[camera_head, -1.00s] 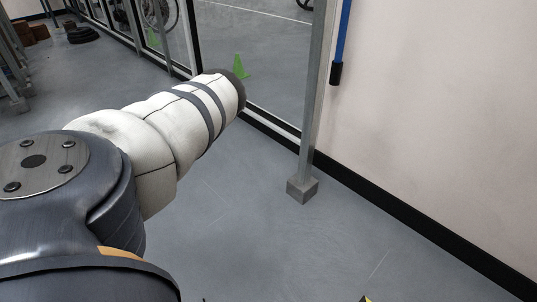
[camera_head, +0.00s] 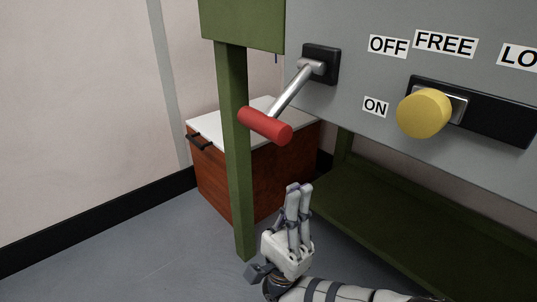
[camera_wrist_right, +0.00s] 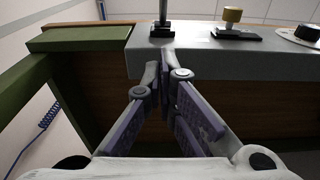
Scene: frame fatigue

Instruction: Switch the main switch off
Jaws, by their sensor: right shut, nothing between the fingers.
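The main switch is a metal lever with a red grip (camera_head: 265,126) on a black mount (camera_head: 321,65) on a grey panel (camera_head: 352,88). The lever angles down and left. An OFF label (camera_head: 388,46) is upper right of the mount and an ON label (camera_head: 376,107) is lower right. My right gripper (camera_head: 299,189) is shut and empty, pointing up, below the red grip and apart from it. In the right wrist view, the fingers (camera_wrist_right: 165,72) point towards the panel, and the lever's base (camera_wrist_right: 162,28) shows beyond them; its red grip is out of view. My left gripper is out of view.
A yellow knob (camera_head: 424,113) sits right of the switch under a FREE label (camera_head: 445,43). A green frame leg (camera_head: 236,160) stands left of my right gripper, with a wooden cabinet (camera_head: 210,183) behind. A black knob (camera_wrist_right: 307,33) shows in the wrist view.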

